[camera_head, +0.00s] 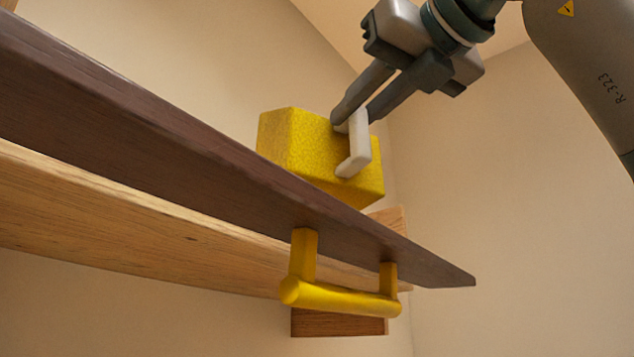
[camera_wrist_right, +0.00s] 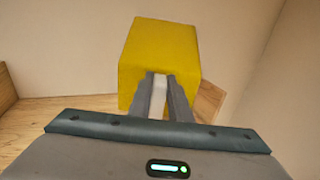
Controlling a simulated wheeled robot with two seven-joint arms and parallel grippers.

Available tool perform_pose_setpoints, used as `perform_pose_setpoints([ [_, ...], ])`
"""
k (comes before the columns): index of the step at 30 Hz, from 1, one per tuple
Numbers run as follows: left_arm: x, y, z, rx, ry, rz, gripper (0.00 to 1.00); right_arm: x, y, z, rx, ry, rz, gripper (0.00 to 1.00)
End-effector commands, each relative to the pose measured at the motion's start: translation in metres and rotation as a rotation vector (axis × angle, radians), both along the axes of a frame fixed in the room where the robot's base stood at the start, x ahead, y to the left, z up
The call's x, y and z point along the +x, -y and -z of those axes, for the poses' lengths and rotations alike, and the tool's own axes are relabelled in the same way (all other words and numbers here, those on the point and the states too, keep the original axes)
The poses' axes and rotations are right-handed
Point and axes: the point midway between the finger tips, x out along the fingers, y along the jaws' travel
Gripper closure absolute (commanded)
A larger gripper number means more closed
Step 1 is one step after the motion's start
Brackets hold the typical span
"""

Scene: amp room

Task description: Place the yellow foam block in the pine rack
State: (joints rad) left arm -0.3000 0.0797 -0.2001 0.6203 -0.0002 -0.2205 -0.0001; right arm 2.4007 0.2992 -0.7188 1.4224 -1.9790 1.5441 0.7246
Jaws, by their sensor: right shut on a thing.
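The yellow foam block (camera_head: 295,145) has a white handle (camera_head: 356,150) on its side. My right gripper (camera_head: 353,118) is shut on the block's handle and holds it tilted beside the upper edge of a long dark board (camera_head: 150,125). In the right wrist view the block (camera_wrist_right: 158,48) is beyond the fingers (camera_wrist_right: 161,80), which close around the white handle. The pale pine rack (camera_head: 100,205) shows as a long board behind and below the dark one; its inside is hidden. Whether the block touches the rack or dark board cannot be told. My left gripper is out of view.
A yellow bar handle (camera_head: 340,297) sticks out from the dark board's lower side. A reddish wooden piece (camera_head: 338,322) shows below it. Plain walls (camera_head: 510,200) stand close behind, meeting in a corner. Clear space lies above the boards on the left.

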Motion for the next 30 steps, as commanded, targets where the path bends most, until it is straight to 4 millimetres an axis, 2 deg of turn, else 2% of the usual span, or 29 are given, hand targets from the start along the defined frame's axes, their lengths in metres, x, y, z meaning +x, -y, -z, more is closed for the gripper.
perform_pose_setpoints([
  [6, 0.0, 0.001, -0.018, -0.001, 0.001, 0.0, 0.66, 0.032, -0.027, 0.022, -0.001, 0.0, 0.0, 1.0],
  [10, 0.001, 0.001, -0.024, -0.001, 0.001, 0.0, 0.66, 0.044, -0.038, 0.032, 0.0, 0.001, 0.0, 1.0],
  [15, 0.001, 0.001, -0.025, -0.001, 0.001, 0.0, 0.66, 0.05, -0.044, 0.038, 0.002, 0.001, 0.0, 1.0],
  [26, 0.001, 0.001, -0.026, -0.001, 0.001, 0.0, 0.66, 0.05, -0.044, 0.04, 0.001, 0.002, 0.0, 1.0],
  [30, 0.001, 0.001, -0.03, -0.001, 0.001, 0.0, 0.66, 0.05, -0.043, 0.048, 0.0, 0.002, 0.0, 1.0],
])
